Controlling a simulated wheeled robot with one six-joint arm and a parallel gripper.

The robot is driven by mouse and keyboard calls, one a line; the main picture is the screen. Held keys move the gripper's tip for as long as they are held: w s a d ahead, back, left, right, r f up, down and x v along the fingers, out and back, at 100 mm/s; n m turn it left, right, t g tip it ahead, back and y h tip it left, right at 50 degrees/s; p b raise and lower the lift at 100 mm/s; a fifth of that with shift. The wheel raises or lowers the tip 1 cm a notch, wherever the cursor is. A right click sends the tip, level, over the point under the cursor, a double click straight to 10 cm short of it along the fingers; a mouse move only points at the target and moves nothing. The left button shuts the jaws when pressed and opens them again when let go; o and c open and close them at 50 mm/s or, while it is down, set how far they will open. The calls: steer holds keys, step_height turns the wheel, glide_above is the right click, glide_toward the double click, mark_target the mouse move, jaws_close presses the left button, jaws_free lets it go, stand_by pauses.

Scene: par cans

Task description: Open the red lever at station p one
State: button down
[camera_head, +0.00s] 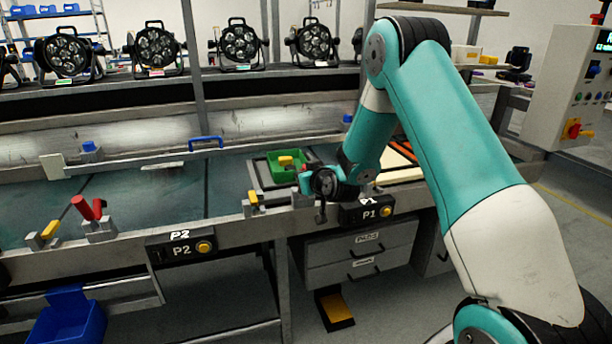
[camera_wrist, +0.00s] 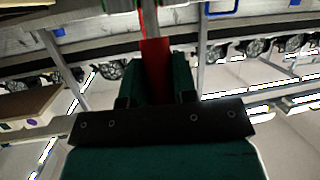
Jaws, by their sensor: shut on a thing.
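The red lever shows in the wrist view (camera_wrist: 155,65) as a red bar between the two dark fingers of my gripper (camera_wrist: 156,88). In the head view, my gripper (camera_head: 316,182) is at station P1, above the front rail of the bench. It is shut on the red lever, and only a little red (camera_head: 305,179) shows there. The gripper and wrist hide most of the lever and its clamp. The black P1 box (camera_head: 369,212) with a yellow button is just right of and below the gripper.
At station P2 (camera_head: 182,250), to the left, another red lever (camera_head: 84,207) stands tilted on a grey clamp. A green bin (camera_head: 283,167) lies behind my gripper. Par cans (camera_head: 240,43) line the shelf at the back. A blue bin (camera_head: 67,318) is low at left.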

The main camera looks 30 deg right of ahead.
steer(key=c, duration=0.9)
jaws_free()
steer(key=b+v, duration=1.3)
steer(key=v, duration=0.4)
steer(key=shift+s+r, duration=0.1)
steer(key=shift+s, duration=0.05)
